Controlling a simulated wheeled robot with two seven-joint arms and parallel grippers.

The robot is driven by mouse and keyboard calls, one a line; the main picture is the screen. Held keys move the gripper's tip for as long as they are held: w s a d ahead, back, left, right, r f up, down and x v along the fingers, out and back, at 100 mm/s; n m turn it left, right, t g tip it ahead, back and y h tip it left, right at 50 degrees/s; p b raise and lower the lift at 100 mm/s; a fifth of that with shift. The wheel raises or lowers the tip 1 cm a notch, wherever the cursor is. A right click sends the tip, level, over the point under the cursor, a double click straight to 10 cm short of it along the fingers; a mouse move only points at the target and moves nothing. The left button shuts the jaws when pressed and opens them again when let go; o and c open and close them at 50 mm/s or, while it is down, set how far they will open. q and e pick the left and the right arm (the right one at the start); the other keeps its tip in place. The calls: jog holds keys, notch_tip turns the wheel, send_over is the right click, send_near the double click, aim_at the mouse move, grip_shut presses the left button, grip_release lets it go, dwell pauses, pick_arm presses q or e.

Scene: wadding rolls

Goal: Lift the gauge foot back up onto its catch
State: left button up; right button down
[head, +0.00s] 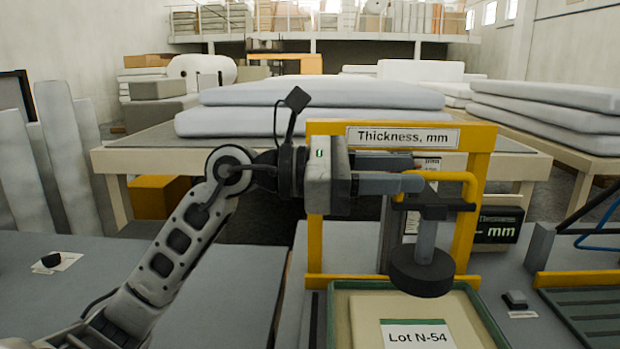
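The gauge foot (422,272) is a dark round disc on a grey stem, hanging low in front of the yellow gauge frame (315,240). A dark block and a yellow bar handle (456,178) sit above the stem. My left gripper (408,174) reaches in from the left at handle height. Its near finger covers the handle's left part; whether the fingers grip the handle cannot be told. The catch cannot be made out. Below the foot is a green-rimmed tray (487,318) with a pale pad (365,318) labelled Lot N-54. My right gripper is not in view.
A display (497,226) reading "— mm" stands behind the frame at right. A slatted rack (590,300) with a yellow edge is at far right, beside a small dark block (515,299). The grey bench left of the frame is largely clear. Wadding slabs lie behind.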

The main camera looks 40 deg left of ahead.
pick_arm(q)
jog(key=b+v, duration=0.3)
jog(key=v, duration=0.8)
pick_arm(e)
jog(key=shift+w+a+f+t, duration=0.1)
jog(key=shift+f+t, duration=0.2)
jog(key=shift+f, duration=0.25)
